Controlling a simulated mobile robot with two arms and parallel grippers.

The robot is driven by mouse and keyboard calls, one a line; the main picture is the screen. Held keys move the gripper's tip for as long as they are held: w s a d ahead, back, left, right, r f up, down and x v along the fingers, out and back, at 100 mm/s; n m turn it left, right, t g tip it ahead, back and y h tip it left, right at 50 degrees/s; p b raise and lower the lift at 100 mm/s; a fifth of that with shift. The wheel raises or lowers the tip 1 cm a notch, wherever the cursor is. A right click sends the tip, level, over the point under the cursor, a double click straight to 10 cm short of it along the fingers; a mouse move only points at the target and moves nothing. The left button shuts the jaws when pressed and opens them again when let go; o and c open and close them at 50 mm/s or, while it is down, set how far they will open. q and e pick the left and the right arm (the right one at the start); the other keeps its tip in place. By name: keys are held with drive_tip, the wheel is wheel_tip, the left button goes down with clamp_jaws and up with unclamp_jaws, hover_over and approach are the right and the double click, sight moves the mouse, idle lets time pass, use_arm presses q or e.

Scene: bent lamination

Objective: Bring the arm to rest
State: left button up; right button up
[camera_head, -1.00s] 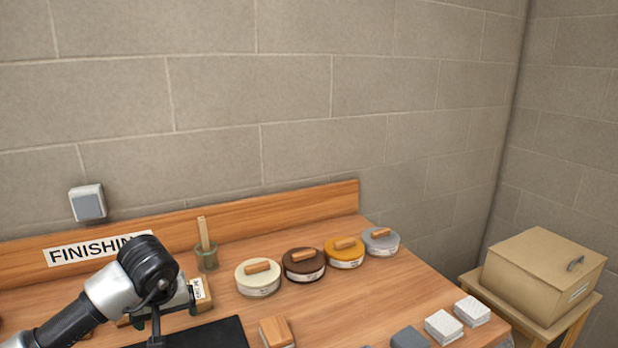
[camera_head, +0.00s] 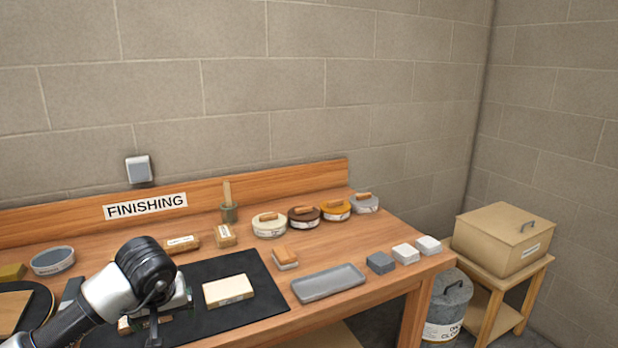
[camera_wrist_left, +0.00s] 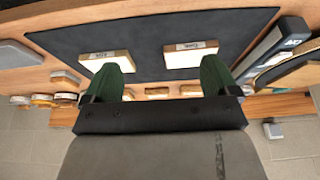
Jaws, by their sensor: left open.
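My left arm comes in from the lower left of the head view, its black wrist above the left part of the dark mat (camera_head: 255,309). My left gripper (camera_wrist_left: 160,78) shows two green fingers spread wide apart in the left wrist view, with nothing between them. A pale block (camera_head: 228,290) lies on the mat, to the right of the arm and clear of it. A second block is partly hidden behind my arm in the head view. Both blocks lie on the mat in the left wrist view. My right gripper is not in view.
A grey tray (camera_head: 329,283), a wooden-topped block (camera_head: 285,257), several small grey and white blocks and several round tins stand to the right. A jar (camera_head: 229,212) stands at the back. A cardboard box (camera_head: 502,238) and a lidded metal bin (camera_head: 447,308) are beyond the bench's right end.

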use_arm(q)
drive_tip(key=s+d+f+n+g+h, duration=0.2)
drive_tip(key=d+f+n+g+h, duration=0.1)
drive_tip(key=d+f+n+h, duration=1.15)
drive_tip(key=s+a+f+n+t+y, duration=0.15)
drive_tip(key=f+n+t, duration=0.35)
drive_tip(key=f+n, duration=0.6)
drive_tip(key=s+a+f+n+t+y, duration=0.1)
drive_tip(key=s+a+f+n+t, duration=0.3)
drive_tip(key=f+n, duration=0.7)
drive_tip(key=s+a+f+n+g+y, duration=0.1)
drive_tip(key=s+a+f+n+y, duration=0.25)
drive_tip(key=s+f+n, duration=0.45)
drive_tip(key=s+a+f+n+g+y, duration=0.1)
drive_tip(key=s+a+f+n+y, duration=0.1)
drive_tip(key=s+f+n+y, duration=0.45)
drive_tip(key=s+f+n+g, duration=0.2)
drive_tip(key=s+f+n, duration=0.1)
drive_tip(key=s, duration=0.5)
drive_tip(key=s+f+n+g, duration=0.2)
drive_tip(key=s+n, duration=0.4)
drive_tip(key=s, duration=0.3)
drive_tip(key=s+f+n+g, duration=0.3)
drive_tip(key=s+f+n, duration=0.1)
drive_tip(key=s, duration=0.5)
drive_tip(key=shift+s+f, duration=0.25)
drive_tip(key=shift+f, duration=0.15)
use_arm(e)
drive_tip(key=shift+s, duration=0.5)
